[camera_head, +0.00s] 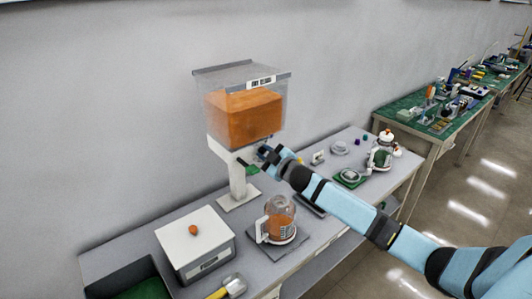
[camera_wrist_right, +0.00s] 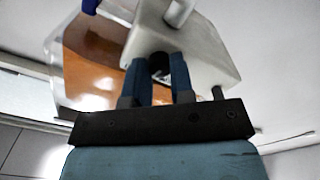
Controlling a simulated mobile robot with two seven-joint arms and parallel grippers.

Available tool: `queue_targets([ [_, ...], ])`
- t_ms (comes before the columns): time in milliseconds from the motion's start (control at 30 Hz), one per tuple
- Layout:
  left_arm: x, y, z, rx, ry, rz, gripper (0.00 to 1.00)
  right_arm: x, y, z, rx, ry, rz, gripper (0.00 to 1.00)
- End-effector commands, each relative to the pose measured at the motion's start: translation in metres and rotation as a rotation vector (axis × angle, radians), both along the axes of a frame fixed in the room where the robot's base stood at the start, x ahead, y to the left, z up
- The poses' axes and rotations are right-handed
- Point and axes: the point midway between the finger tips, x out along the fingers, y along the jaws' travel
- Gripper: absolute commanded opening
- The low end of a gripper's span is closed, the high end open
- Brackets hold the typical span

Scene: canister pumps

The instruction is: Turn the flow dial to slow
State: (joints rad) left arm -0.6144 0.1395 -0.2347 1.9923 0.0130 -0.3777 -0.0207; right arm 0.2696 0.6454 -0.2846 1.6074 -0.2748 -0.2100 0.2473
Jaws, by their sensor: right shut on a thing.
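The dispenser has a clear hopper (camera_head: 243,112) holding orange contents, on a white stand (camera_head: 237,182) at the back of the bench. My right gripper (camera_head: 264,153) is at the right side of its white lower body. In the right wrist view, the two blue fingers (camera_wrist_right: 160,82) are shut on a small dark knob (camera_wrist_right: 160,62), which I take to be the flow dial, against the white body (camera_wrist_right: 207,52). The fingers cover most of it. Its markings and setting cannot be read. My left gripper is not in view.
A glass jug (camera_head: 280,213) with orange contents stands on a dark plate in front of the dispenser. A white box (camera_head: 195,245) with an orange knob is at left. A dark bin (camera_head: 128,278) and yellow-handled tool (camera_head: 228,287) are near the front. A white-and-green canister (camera_head: 380,157) stands right.

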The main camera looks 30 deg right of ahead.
Motion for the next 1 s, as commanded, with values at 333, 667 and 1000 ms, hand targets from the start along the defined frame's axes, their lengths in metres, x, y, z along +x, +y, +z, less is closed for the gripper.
queue_targets([
  [333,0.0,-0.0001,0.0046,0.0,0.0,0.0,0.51,-0.0001,0.0002,0.0001,-0.33,-0.025,0.001,0.0],
  [667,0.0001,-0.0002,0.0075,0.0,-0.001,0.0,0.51,0.0001,0.0005,0.0,-0.639,-0.05,0.001,0.0],
  [1000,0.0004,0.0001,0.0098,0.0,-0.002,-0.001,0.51,0.0,0.0002,-0.0002,-0.893,-0.069,0.0,0.0],
])
